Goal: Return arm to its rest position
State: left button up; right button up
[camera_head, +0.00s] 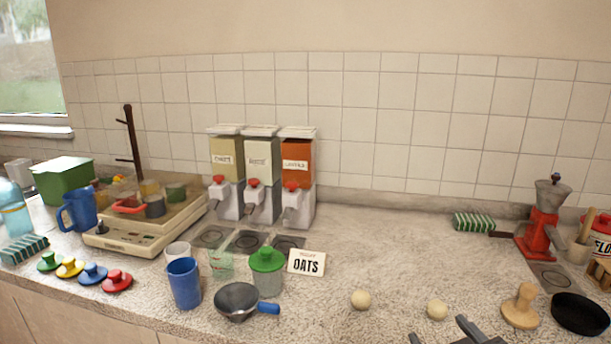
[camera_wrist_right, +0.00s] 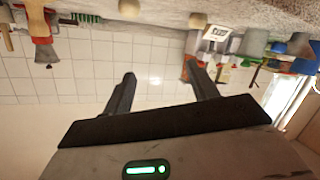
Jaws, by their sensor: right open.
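My right gripper (camera_head: 440,331) shows at the bottom edge of the head view, right of centre, with its two dark fingers apart. In the right wrist view (camera_wrist_right: 162,74) its fingers stand wide apart with nothing between them but the tiled wall behind. That view is upside down, with the counter along the top. The gripper is in front of two pale dough balls, one to its left (camera_head: 361,299) and one just beyond it (camera_head: 437,309). Most of my right arm is out of the head view. My left gripper is not in view.
A wooden press (camera_head: 521,308) and a black pan (camera_head: 580,314) lie right of the gripper. A red grinder (camera_head: 541,225) stands behind them. Three dispensers (camera_head: 260,175), an OATS card (camera_head: 306,262) and a small pan (camera_head: 238,300) are left. The counter's middle (camera_head: 390,245) is clear.

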jog(key=s+f+m+g, duration=0.2)
jog(key=s+f+g, duration=1)
jog(key=s+f, duration=0.6)
pick_arm(q)
jog(key=b, duration=0.2)
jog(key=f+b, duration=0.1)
jog(key=b, duration=0.1)
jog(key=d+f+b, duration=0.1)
jog(key=b, duration=0.2)
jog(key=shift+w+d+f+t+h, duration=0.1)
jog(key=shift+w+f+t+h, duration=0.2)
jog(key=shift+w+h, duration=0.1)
pick_arm(e)
jog(key=w+a+f+t+y, duration=0.3)
jog(key=w+a+f+t, duration=0.2)
jog(key=f+t, duration=0.2)
notch_tip(320, 180, down, 3)
jog(key=shift+w+a+r+t+y, duration=0.2)
jog(key=shift+w+a+t+y, duration=0.1)
jog(key=shift+a, duration=0.1)
